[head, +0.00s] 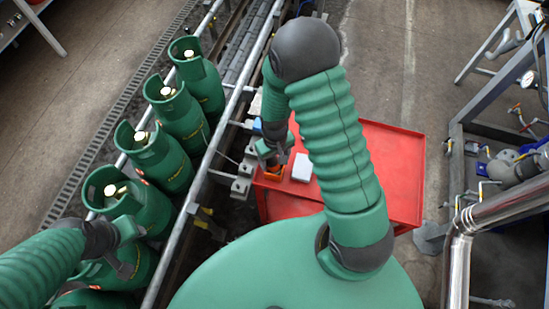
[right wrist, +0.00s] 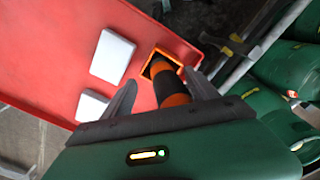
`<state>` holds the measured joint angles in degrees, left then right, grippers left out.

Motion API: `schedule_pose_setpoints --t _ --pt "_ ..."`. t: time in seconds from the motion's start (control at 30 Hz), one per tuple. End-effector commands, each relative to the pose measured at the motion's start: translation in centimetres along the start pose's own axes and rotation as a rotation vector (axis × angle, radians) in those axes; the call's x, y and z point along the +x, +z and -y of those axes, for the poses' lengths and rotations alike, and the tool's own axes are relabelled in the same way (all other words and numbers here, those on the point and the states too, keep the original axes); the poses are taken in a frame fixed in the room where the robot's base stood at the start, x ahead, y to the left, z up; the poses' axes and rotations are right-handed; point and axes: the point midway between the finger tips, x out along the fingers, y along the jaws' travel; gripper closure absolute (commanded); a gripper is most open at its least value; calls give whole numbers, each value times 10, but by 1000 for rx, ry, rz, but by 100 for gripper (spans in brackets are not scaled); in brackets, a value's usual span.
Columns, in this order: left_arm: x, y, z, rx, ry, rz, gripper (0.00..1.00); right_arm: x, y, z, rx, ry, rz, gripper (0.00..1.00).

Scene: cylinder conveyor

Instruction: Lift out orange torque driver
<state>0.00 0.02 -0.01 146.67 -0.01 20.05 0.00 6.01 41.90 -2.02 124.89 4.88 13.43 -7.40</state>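The orange torque driver (right wrist: 170,84), with black bands, stands in an orange-rimmed square holder (right wrist: 148,66) on the red cart top. My right gripper (right wrist: 160,78) is open around the driver. A gap shows between its left finger and the driver; the right finger is close to it, and contact cannot be told. In the head view, the right gripper (head: 270,152) is over the cart's left edge, and the holder (head: 273,172) shows just below it. My left gripper (head: 128,245) is beside a green gas cylinder at lower left; its finger opening is unclear.
The red cart (head: 390,165) carries a white box (head: 303,167) right of the holder; the wrist view shows two white boxes. Several green cylinders (head: 183,122) line the conveyor, whose metal rail (head: 228,110) runs close left of the cart. A workbench (head: 475,150) stands at right.

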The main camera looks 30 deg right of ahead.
Motion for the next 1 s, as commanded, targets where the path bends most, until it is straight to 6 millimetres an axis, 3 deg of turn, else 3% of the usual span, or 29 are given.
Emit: schedule_pose_setpoints --t 0.03,0.4,0.67,0.7,1.0 --pt "1 0 0 0 0 0 64 3 2 3 -6 -4 4 54" --pt "0 0 0 0 0 0 64 1 2 2 -6 -5 2 100" --pt "-1 0 0 0 0 0 64 0 2 2 -5 -4 2 100" --pt "-1 0 0 0 0 0 64 0 2 2 -5 -3 2 62" --pt "-1 0 0 0 0 0 64 0 2 2 -5 -3 1 100"
